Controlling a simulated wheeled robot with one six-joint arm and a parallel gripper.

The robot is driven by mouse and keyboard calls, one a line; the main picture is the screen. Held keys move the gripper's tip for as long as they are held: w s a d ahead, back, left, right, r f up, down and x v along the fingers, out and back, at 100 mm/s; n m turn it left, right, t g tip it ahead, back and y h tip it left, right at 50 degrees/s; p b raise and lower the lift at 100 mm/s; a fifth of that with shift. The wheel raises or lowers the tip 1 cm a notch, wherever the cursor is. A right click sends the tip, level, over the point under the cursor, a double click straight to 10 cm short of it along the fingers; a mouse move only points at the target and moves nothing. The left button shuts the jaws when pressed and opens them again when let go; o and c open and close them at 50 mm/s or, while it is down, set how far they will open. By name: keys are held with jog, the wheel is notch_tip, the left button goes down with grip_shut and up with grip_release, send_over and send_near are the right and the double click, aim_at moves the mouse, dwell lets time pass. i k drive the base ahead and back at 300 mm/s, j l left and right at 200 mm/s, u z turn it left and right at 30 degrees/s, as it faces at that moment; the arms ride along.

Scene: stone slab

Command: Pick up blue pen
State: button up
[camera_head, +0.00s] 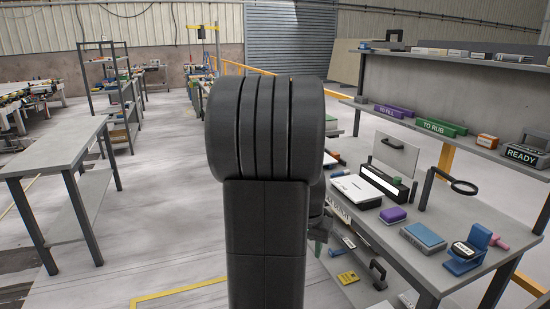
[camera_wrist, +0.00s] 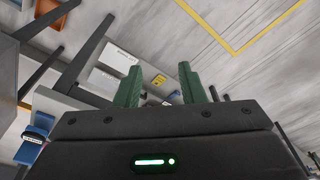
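I cannot make out a blue pen in either view. My gripper (camera_wrist: 159,68) shows in the wrist view as two green fingers standing well apart, with nothing between them. It hangs over the floor beside the workbench. In the head view my dark arm fills the middle and hides most of my gripper and the near left part of the workbench (camera_head: 459,214). Blue things on the bench are a flat blue box (camera_head: 424,237) and a blue holder (camera_head: 467,258) with a black block at the front right.
A white laptop-like slab (camera_head: 355,190), a purple block (camera_head: 393,214) and a magnifier (camera_head: 464,187) stand on the bench. A raised shelf (camera_head: 390,119) holds purple and green labelled blocks. A lower shelf holds a yellow item (camera_head: 348,277). A grey table (camera_head: 62,151) stands left; floor between is clear.

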aim_at(346, 172)
jog(key=i+z, duration=0.1)
jog(key=i, duration=0.5)
jog(key=i+j+z, duration=0.15)
jog(key=i, duration=0.4)
jog(key=i+j+z, duration=0.1)
jog(key=i, duration=0.5)
jog(key=i+j+z, duration=0.3)
jog(key=i+z, duration=0.15)
jog(key=i+j+z, duration=0.45)
jog(key=i+j, duration=0.1)
jog(key=i, duration=0.05)
